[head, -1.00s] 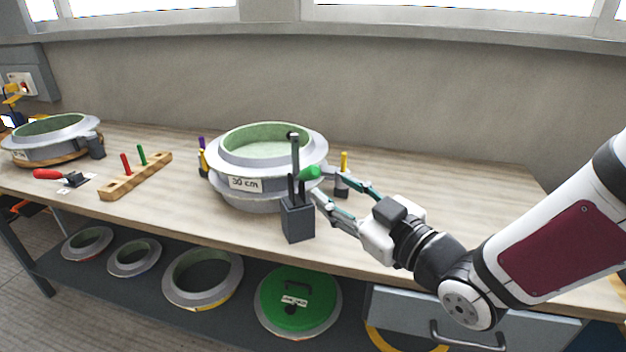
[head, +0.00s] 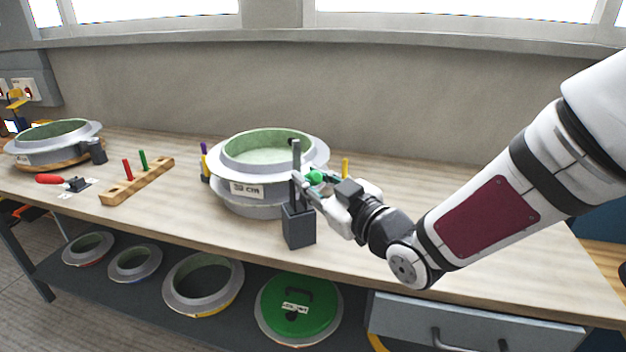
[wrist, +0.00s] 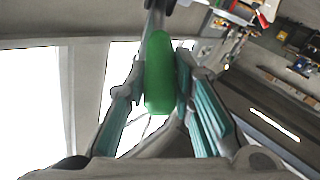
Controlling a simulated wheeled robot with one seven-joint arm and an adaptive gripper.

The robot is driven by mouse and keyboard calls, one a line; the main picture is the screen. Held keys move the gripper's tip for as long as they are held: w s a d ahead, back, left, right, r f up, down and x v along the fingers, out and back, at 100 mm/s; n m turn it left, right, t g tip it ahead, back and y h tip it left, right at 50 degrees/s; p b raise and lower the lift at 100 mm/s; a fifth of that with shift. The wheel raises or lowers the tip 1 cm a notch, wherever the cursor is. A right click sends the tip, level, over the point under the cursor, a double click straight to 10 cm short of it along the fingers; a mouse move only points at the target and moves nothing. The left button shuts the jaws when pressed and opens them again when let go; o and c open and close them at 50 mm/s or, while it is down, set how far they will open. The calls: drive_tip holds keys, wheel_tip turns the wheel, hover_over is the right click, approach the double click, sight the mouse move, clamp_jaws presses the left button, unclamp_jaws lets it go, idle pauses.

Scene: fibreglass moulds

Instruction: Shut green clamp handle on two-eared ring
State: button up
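The handle's far end is partly hidden by the fingers in the head view.
A yellow-handled clamp (head: 345,167) is at the ring's right, and purple and yellow handles (head: 205,160) at its left. A wooden rack (head: 137,181) with red and green pegs, a red-handled tool (head: 50,179) and another mould (head: 53,143) lie further left. The bench front right is clear.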

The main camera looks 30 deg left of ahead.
clamp_jaws()
drive_tip(key=shift+r, duration=0.15)
drive_tip(key=p, duration=0.1)
drive_tip(key=r+h+p, duration=0.1)
drive_tip(key=shift+w+a+g+p, duration=0.15)
drive_tip(key=shift+a+g+p, duration=0.1)
drive_tip(key=shift+g+p, duration=0.1)
drive_tip(key=p, duration=0.1)
drive_tip(key=r+h+p, duration=0.1)
drive_tip(key=p, duration=0.1)
drive_tip(key=shift+w+a+r+m, duration=0.15)
drive_tip(key=shift+w+a+m, duration=0.1)
drive_tip(key=shift+a+m, duration=0.1)
drive_tip(key=h+p, duration=0.1)
drive_tip(key=p, duration=0.1)
drive_tip(key=w+a+r+g+h+p, duration=0.1)
drive_tip(key=p, duration=0.2)
drive_tip(key=shift+g, duration=0.25)
drive_tip(key=p, duration=0.1)
drive_tip(key=h+p, duration=0.1)
drive_tip(key=p, duration=0.1)
drive_tip(key=shift+w+a+r+m+g, duration=0.15)
drive_tip(key=shift+w+a+m+g, duration=0.15)
drive_tip(key=shift+a, duration=0.1)
drive_tip(key=shift+w, duration=0.1)
